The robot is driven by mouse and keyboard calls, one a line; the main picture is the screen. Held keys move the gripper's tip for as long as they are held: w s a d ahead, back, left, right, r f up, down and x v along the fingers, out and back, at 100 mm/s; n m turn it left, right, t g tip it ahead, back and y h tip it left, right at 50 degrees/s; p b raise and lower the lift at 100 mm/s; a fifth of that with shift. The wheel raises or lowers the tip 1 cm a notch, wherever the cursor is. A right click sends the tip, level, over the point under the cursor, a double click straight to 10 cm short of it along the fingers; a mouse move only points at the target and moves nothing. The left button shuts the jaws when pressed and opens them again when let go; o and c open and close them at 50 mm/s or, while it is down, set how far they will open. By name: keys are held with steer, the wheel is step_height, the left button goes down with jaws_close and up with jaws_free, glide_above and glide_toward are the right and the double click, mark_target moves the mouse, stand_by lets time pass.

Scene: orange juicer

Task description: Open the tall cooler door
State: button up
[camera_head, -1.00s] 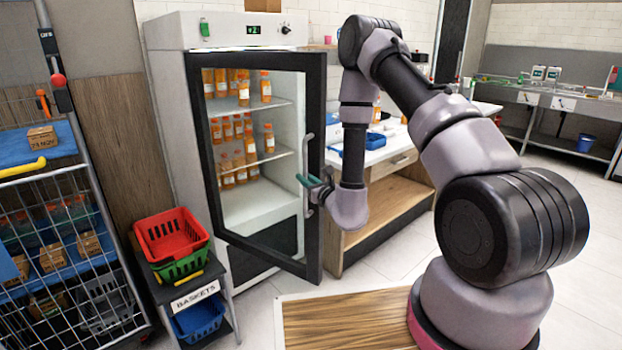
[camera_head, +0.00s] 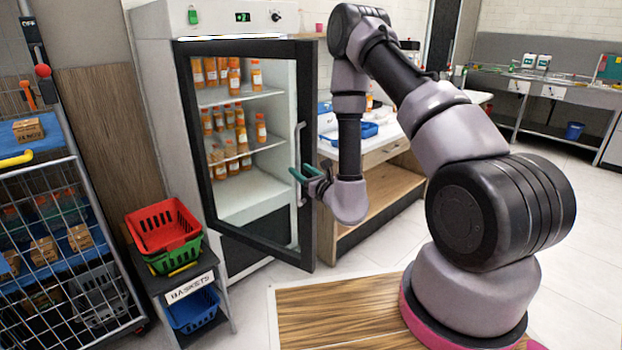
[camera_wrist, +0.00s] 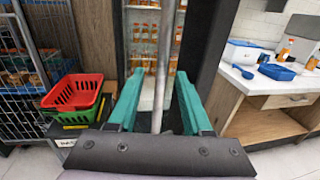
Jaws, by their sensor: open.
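The tall cooler (camera_head: 160,90) stands left of centre in the head view, with bottles of orange juice on its shelves. Its black-framed glass door (camera_head: 308,110) appears ajar, its right, handle side standing out from the cabinet. The pale vertical handle (camera_head: 297,145) is on that side. My gripper (camera_head: 300,172) is at the lower half of the handle, its teal fingers open. In the wrist view, the handle bar (camera_wrist: 162,65) runs upright between the two spread fingers of my gripper (camera_wrist: 160,78). Whether either finger touches it I cannot tell.
A basket stand (camera_head: 192,288) with red, green and blue baskets is left of the door's lower part. A wire cart (camera_head: 60,240) stands farther left. A counter (camera_head: 385,150) with a blue tray is right of the cooler. Tile floor lies open in front.

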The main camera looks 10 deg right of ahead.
steer(key=v, duration=0.7)
steer(key=shift+s, duration=0.35)
steer(key=shift+d, duration=0.1)
